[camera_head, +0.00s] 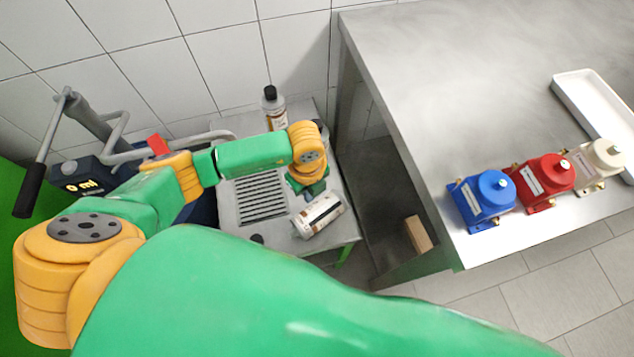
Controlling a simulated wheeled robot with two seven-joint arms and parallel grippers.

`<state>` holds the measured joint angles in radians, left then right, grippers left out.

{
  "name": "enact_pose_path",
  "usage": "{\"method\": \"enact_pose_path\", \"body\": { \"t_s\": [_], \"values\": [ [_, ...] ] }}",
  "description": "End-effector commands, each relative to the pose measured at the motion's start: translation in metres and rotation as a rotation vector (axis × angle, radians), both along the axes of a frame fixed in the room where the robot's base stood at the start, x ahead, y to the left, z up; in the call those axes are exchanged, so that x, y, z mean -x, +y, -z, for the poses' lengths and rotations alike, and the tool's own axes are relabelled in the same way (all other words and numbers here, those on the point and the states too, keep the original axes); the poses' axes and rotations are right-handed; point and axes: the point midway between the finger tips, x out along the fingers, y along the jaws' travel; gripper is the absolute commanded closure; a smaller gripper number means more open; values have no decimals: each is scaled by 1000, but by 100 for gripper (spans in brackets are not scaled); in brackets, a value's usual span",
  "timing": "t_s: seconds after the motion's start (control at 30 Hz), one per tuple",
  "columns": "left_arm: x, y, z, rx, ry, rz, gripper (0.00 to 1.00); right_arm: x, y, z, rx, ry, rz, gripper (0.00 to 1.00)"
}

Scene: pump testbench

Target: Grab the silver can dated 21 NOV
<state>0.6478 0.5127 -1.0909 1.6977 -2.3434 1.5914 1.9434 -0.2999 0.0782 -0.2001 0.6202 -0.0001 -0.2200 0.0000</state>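A silver-white can with a brown-edged label (319,214) is on the small metal table, near its front right part. Its label is too small to read, so I cannot tell the date. My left arm reaches in from the left, over the table. Its gripper (312,190) points down just behind the can. The fingers are small and partly hidden by the wrist, so I cannot tell whether they are open, or whether they touch the can. A greyish object (323,130) is mostly hidden behind my wrist. My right gripper is not in view.
A slotted grate (260,197) lies left of the can. A large metal bench (440,90) on the right holds blue (484,197), red (546,182) and beige (598,163) pumps and a white tray (568,92).

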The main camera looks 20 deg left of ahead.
Motion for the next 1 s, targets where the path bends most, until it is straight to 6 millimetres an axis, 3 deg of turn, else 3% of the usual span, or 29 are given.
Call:
{"method": "enact_pose_path", "body": {
  "t_s": [0.03, 0.1, 0.3, 0.5, 0.8, 0.87, 1.0],
  "values": [
    [9, 5, -30, -2, 3, 0, 100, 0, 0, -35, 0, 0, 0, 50],
    [21, 11, -47, -2, 5, -1, 100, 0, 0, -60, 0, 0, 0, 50],
    [75, 38, -67, -3, 6, 0, 100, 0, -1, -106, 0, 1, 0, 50],
    [99, 49, -71, 0, 1, 0, 100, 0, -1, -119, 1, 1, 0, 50],
    [102, 51, -68, 0, 0, 0, 100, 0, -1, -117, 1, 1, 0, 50],
    [102, 51, -68, 0, 0, 0, 89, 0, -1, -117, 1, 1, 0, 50],
    [102, 51, -68, 0, 0, 0, 51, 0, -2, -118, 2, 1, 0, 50]
  ]
}}
